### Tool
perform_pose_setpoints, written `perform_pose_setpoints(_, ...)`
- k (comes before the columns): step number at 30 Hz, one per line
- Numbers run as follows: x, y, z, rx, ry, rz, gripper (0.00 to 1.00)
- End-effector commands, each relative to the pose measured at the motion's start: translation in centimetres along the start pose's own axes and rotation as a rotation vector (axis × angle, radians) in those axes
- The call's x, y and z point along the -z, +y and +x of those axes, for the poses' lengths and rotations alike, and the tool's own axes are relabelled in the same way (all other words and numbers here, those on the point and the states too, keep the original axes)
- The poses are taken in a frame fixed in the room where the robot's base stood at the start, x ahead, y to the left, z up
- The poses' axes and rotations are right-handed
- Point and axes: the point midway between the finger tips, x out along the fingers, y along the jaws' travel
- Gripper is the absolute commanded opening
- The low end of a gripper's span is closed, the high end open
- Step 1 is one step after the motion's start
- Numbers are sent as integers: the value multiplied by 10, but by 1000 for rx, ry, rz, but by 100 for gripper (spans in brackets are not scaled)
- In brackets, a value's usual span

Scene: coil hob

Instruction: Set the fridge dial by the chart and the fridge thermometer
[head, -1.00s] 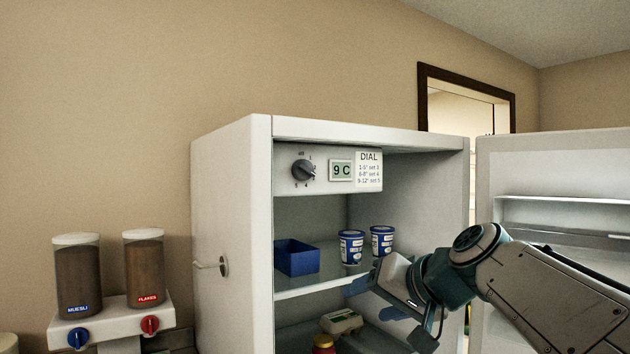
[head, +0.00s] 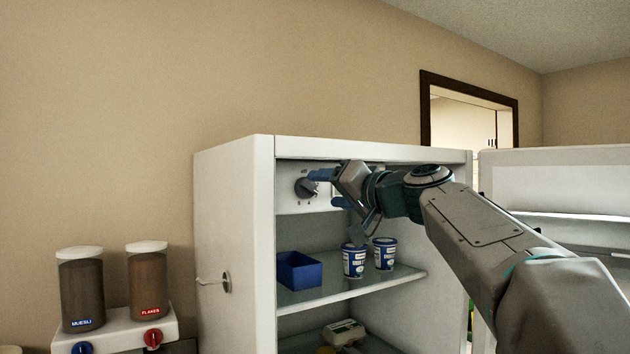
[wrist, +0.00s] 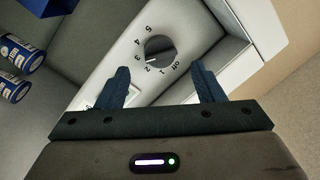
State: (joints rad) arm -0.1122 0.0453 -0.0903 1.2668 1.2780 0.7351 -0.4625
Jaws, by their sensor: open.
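The fridge dial (head: 305,187) is a dark round knob on the white panel at the top of the open fridge. In the wrist view the dial (wrist: 160,50) has marks from off to 5 around it, and its pale pointer line seems to lie near 3. My gripper (head: 327,188) is open just in front of the panel, beside the dial. In the wrist view my gripper's fingers (wrist: 160,70) are apart, one to each side below the knob, not closed on it. The thermometer and chart are mostly hidden by my gripper; a second ago the display read 9 C.
A blue bin (head: 299,271) and two blue-and-white tubs (head: 354,261) stand on the glass shelf below. The fridge door (head: 560,180) is open at the right. Cereal dispensers (head: 148,280) stand at the left. An egg carton (head: 343,332) is on the lower shelf.

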Motion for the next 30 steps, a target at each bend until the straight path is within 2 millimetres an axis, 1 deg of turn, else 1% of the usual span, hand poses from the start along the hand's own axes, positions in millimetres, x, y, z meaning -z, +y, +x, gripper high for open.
perform_pose_setpoints(1, 3, -2, 11, 0, -2, 1, 62)
perform_pose_setpoints(3, 2, -2, 23, 0, -3, 0, 62)
perform_pose_setpoints(6, 2, -2, 36, 0, -1, -1, 62)
perform_pose_setpoints(9, 1, -1, 45, 0, -1, 0, 62)
perform_pose_setpoints(13, 0, 0, 50, 0, 0, -1, 62)
perform_pose_setpoints(20, 0, 0, 50, 0, 1, -1, 62)
perform_pose_setpoints(21, 0, 0, 50, 0, 1, -1, 56)
perform_pose_setpoints(23, 0, 0, 50, 0, 1, -1, 39)
perform_pose_setpoints(24, 0, 0, 50, 0, 1, -1, 28)
perform_pose_setpoints(25, 0, 0, 50, -1, 0, -1, 20)
perform_pose_setpoints(30, 0, 1, 50, -1, 0, 1, 19)
